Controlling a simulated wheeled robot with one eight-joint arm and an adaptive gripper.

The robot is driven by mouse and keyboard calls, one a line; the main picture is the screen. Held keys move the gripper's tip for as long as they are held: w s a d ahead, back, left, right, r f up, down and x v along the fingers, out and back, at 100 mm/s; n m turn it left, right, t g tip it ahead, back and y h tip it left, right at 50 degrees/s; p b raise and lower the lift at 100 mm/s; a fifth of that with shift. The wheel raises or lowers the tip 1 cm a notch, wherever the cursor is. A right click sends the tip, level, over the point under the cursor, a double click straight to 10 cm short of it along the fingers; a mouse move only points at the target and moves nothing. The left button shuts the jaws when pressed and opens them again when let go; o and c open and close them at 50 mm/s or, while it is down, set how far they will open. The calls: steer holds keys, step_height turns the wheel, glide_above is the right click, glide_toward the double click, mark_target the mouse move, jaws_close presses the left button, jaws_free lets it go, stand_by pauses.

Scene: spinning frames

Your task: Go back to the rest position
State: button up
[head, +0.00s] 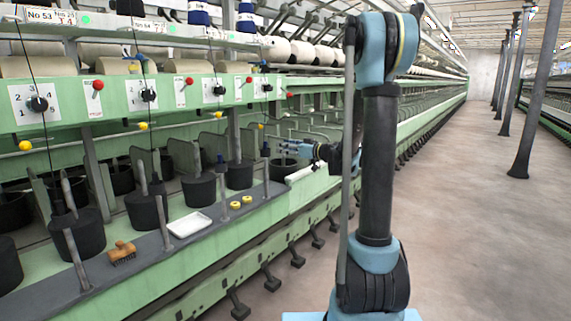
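My arm stands upright in the middle right of the head view, with blue joints and a dark link. My gripper (286,148) shows small at the far side of the arm, pointing left over the machine's ledge near a dark spindle. It is too small and partly overlapped by the machine parts to tell whether its fingers are apart. I see nothing clearly held in it.
The long green spinning frame (250,240) fills the left, with black pots, grey posts and bobbins. The concrete aisle (480,230) at right is clear, with dark columns beyond.

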steer(key=s+d+f+m+g+h, duration=0.2)
steer(key=s+f+g+h, duration=0.15)
steer(key=s, duration=0.75)
steer(key=s+d+f+m+g+h, duration=0.15)
steer(key=s+f, duration=0.25)
steer(key=s, duration=0.8)
steer(key=s+d+f+m+g+h, duration=0.1)
steer(key=s+d+f+m+h, duration=0.1)
steer(key=s, duration=0.5)
steer(key=s+d+f+m+g+h, duration=0.1)
steer(key=s+d+f+m+h, duration=0.1)
steer(key=s+d+f+h, duration=0.2)
steer(key=s+d+f+m+g+h, duration=0.1)
steer(key=s+d+f+m+h, duration=0.1)
steer(key=s+d+f, duration=0.4)
steer(key=s+d+h, duration=0.1)
steer(key=s+d, duration=0.2)
steer(key=s, duration=0.1)
steer(key=shift+f+m, duration=0.2)
steer(key=shift+m, duration=0.15)
steer(key=shift+s, duration=0.1)
